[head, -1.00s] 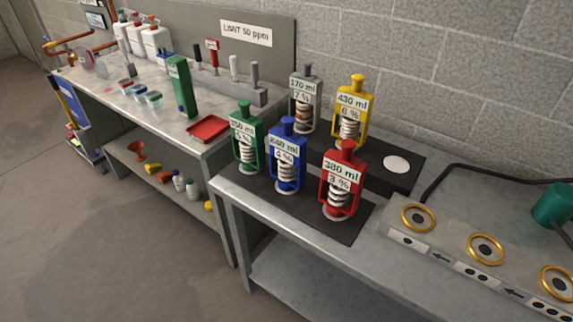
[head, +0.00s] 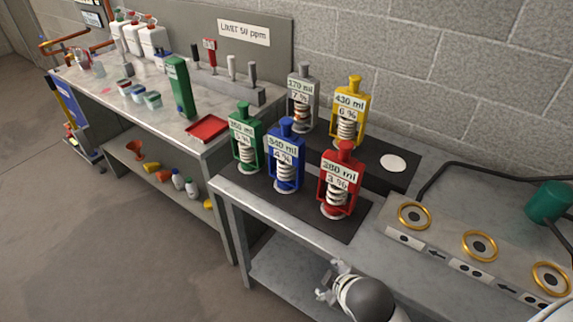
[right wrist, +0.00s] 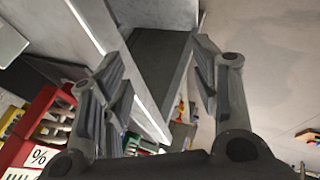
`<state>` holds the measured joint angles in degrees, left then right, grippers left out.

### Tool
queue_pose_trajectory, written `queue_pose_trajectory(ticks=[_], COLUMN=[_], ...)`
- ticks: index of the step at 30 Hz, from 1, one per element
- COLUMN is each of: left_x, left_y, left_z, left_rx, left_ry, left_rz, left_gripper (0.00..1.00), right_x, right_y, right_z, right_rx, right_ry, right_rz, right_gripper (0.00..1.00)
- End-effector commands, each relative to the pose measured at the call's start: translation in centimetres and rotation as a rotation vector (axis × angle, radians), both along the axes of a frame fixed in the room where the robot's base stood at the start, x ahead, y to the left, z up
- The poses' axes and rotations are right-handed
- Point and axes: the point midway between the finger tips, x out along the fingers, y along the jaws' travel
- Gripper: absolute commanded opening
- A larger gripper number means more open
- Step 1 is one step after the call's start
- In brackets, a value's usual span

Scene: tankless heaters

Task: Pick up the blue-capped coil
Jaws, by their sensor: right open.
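My right gripper (head: 330,284) is low in the head view, in front of the bench edge and apart from the coils. In the right wrist view its two fingers (right wrist: 160,100) are spread with nothing between them. The red-capped coil shows at that view's left (right wrist: 35,130). My left gripper is not in view.
Grey-capped (head: 302,98) and yellow-capped (head: 348,112) coils stand behind, near a white disc (head: 393,163). A panel with gold rings (head: 480,246) and a green cylinder (head: 548,203) are at right. A red tray (head: 207,128) lies on the left bench. Floor in front is clear.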

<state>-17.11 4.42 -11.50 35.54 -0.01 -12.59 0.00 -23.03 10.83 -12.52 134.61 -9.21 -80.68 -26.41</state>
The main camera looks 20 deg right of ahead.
Motion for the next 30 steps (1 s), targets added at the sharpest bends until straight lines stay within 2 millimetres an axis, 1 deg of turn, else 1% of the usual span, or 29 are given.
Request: queue_pose_trajectory(ticks=[1, 5, 8, 11, 14, 15, 17, 18, 21, 24, 27, 30], left_x=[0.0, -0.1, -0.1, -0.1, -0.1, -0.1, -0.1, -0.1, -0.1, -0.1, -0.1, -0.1], left_y=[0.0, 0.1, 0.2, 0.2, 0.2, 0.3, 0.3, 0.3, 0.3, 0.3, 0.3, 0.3], left_z=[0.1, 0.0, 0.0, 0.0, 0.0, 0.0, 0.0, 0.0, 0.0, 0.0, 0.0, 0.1], left_rx=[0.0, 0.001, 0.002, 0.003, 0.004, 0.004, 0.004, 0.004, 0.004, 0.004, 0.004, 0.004], left_ry=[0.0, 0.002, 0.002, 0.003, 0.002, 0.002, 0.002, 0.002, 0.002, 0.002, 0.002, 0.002], left_rz=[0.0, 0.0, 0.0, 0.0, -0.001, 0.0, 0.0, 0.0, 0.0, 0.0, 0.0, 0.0], left_gripper=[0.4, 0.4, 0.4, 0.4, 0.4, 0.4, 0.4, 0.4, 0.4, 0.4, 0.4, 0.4], right_x=[1.0, 4.2, 7.0, 10.1, 13.4, 14.7, 16.4, 17.5, 19.6, 21.0, 21.9, 22.4], right_y=[-0.1, -0.3, -0.4, -0.3, -0.1, 0.0, 0.3, 0.5, 1.1, 1.6, 2.0, 2.3], right_z=[1.9, 3.6, 5.2, 7.3, 10.2, 11.5, 13.4, 14.7, 17.5, 19.7, 21.2, 22.1], right_rx=[-0.052, -0.228, -0.394, -0.601, -0.866, -0.986, -1.168, -1.287, -1.561, -1.786, -1.947, -2.04], right_ry=[-0.041, -0.117, -0.178, -0.24, -0.297, -0.314, -0.33, -0.335, -0.329, -0.305, -0.276, -0.254], right_rz=[0.058, 0.236, 0.379, 0.534, 0.7, 0.765, 0.853, 0.904, 1.004, 1.07, 1.106, 1.125], right_gripper=[0.56, 0.56, 0.56, 0.56, 0.56, 0.56, 0.56, 0.56, 0.56, 0.56, 0.56, 0.56])
